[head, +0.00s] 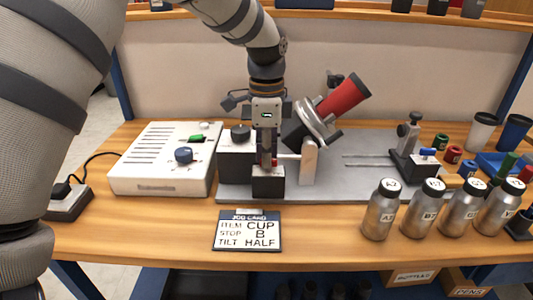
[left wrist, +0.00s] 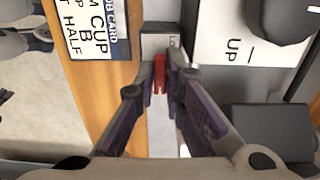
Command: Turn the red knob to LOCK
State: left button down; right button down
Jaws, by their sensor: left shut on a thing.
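My left gripper (head: 267,158) reaches down from above onto the small dark block (head: 268,183) at the front of the marker's grey base plate. In the left wrist view its fingers (left wrist: 162,70) are closed around the red knob (left wrist: 159,76), one on each side. In the head view only a bit of the red knob (head: 274,163) shows beside the fingertips. A white label beyond the knob shows the letters "Lo", the rest hidden by a finger. I cannot tell the knob's exact angle. My right gripper is in neither view.
A red cup (head: 343,97) sits tilted in the fixture right of my gripper. A white control box (head: 160,160) stands left, a job card (head: 247,231) in front. Silver bottles (head: 380,210) stand at the front right. A black block with a round knob (head: 240,132) is close left.

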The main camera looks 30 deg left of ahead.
pick_arm(q)
jog(key=shift+r, duration=0.1)
jog(key=n, duration=0.9)
jog(key=shift+s+d+n, duration=0.1)
jog(key=shift+d+n, duration=0.05)
jog(key=shift+n, duration=0.15)
jog(key=n, duration=0.4)
jog(key=shift+d+n, duration=0.15)
jog(key=shift+n, duration=1.85)
jog(key=c, duration=2)
grip_release()
jog(key=shift+o, duration=0.2)
notch_tip(320, 180, up, 12)
